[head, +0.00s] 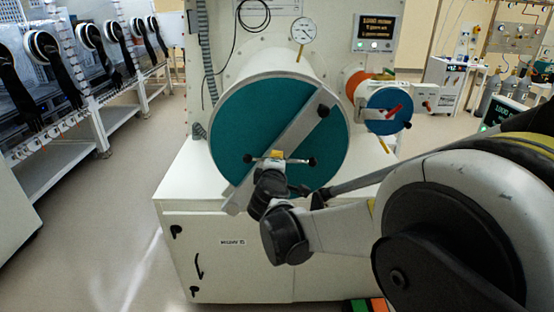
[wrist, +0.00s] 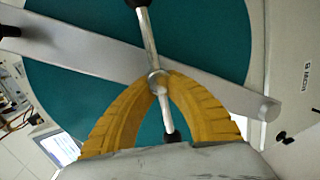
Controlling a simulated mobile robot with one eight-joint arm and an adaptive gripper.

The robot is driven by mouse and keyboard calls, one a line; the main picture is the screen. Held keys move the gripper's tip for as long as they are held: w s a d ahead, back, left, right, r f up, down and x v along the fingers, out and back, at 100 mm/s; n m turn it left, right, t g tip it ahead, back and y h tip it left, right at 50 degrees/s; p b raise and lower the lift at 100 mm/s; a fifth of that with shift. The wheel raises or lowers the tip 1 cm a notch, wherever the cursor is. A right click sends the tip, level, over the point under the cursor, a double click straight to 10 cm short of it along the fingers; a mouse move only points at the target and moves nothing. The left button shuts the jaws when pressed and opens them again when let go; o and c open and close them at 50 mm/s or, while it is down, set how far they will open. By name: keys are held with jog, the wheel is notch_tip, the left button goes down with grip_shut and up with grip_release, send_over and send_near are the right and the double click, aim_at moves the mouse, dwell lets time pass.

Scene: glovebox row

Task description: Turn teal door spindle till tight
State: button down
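The teal door (head: 235,125) is the round end of a large white cylinder, and it fills much of the wrist view (wrist: 215,45). A grey bar (head: 300,130) lies slantwise across it and also shows in the wrist view (wrist: 95,48). The door spindle (head: 296,160) is a thin metal cross handle with black ball ends at the bar's middle. In the wrist view the spindle (wrist: 149,40) runs between my yellow fingers. My gripper (wrist: 159,84) has its fingertips closed together on the spindle's middle. My wrist hides part of the bar in the head view.
A round gauge (head: 303,31) stands above the large cylinder. The white cabinet (head: 230,255) is below. Glovebox ports with black gloves (head: 45,55) line the left, with free floor (head: 110,225) between.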

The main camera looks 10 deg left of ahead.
jog(key=m+y, duration=0.1)
jog(key=m, duration=0.4)
jog(key=shift+d+r+g+y+p, duration=0.2)
jog(key=shift+g+y+p, duration=0.1)
jog(key=shift+y, duration=0.1)
jog(key=m+y, duration=0.1)
jog(key=m, duration=0.1)
jog(key=m+y, duration=0.1)
jog(key=m, duration=0.2)
jog(key=shift+d+b, duration=0.15)
jog(key=shift+b, duration=0.2)
jog(key=m+y+b, duration=0.1)
jog(key=m, duration=0.4)
jog(key=shift+d, duration=0.2)
jog(key=m+t+b, duration=0.1)
jog(key=m, duration=0.2)
jog(key=shift+d+m+y, duration=0.1)
jog(key=shift+m+y, duration=0.2)
jog(key=shift+y, duration=0.1)
jog(key=shift+m+b, duration=0.3)
jog(key=shift+m, duration=0.2)
jog(key=c, duration=1.5)
grip_release()
jog(key=shift+r, duration=0.1)
